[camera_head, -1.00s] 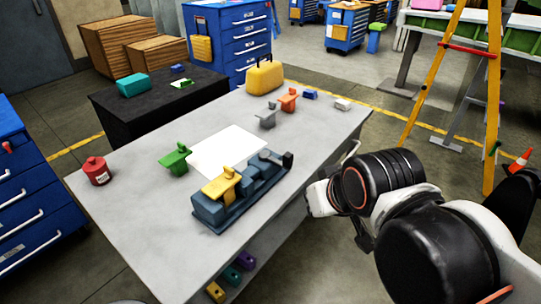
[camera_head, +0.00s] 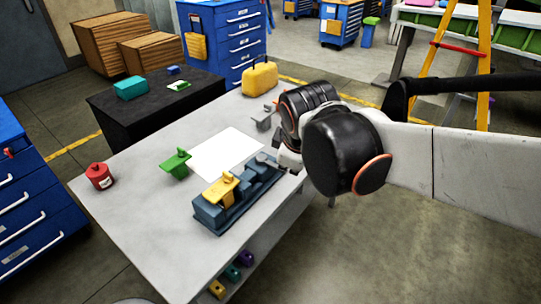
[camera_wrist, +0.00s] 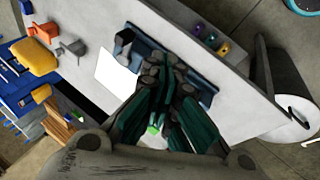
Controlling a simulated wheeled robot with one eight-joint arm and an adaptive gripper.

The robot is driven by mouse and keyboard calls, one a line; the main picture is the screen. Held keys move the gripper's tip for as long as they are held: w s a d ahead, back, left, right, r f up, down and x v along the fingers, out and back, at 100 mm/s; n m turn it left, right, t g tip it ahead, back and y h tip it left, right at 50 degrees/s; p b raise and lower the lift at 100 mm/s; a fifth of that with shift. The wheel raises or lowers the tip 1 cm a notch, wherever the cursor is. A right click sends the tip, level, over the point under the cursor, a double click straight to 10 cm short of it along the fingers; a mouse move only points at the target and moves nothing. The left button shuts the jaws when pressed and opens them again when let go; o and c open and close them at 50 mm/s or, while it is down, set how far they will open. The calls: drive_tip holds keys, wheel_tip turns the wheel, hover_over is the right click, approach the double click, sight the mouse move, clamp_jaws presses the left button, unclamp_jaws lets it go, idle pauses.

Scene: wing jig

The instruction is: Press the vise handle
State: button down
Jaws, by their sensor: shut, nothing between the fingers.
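The blue-grey vise (camera_head: 208,216) lies on the grey bench with a yellow piece (camera_head: 220,189) clamped at its near-left part. In the wrist view, the vise (camera_wrist: 205,97) is partly covered by my fingers. My gripper (camera_wrist: 167,70), with dark green fingers, is shut and empty, seen over the vise's middle in the wrist view. Whether it touches the vise cannot be told.
The bench (camera_head: 130,220) also holds a white sheet (camera_head: 227,153), a green part (camera_head: 177,164), a red canister (camera_head: 99,175) and a yellow case (camera_head: 260,77). An orange part (camera_wrist: 43,30) and a grey part (camera_wrist: 72,48) show in the wrist view. The bench's front-left area is clear.

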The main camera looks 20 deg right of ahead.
drive_tip(key=w+a+n+g+h+p, duration=0.1)
drive_tip(key=w+a+n+p, duration=0.3)
drive_tip(key=w+n, duration=0.6)
drive_tip(key=f+n+p, duration=0.1)
drive_tip(key=a+f+n+g+h+p, duration=0.1)
drive_tip(key=n, duration=0.1)
drive_tip(key=f+n, duration=0.2)
drive_tip(key=shift+s+a+f+g+p, duration=0.1)
drive_tip(key=shift+s+a+g+p, duration=0.25)
drive_tip(key=shift+g+p, duration=0.05)
drive_tip(key=shift+f, duration=0.1)
drive_tip(key=w+d+f+b, duration=0.4)
drive_tip(key=d+f, duration=0.2)
drive_tip(key=f, duration=0.3)
drive_tip(key=shift+w+d, duration=0.15)
drive_tip(key=shift+w, duration=0.1)
drive_tip(key=shift+d, duration=0.1)
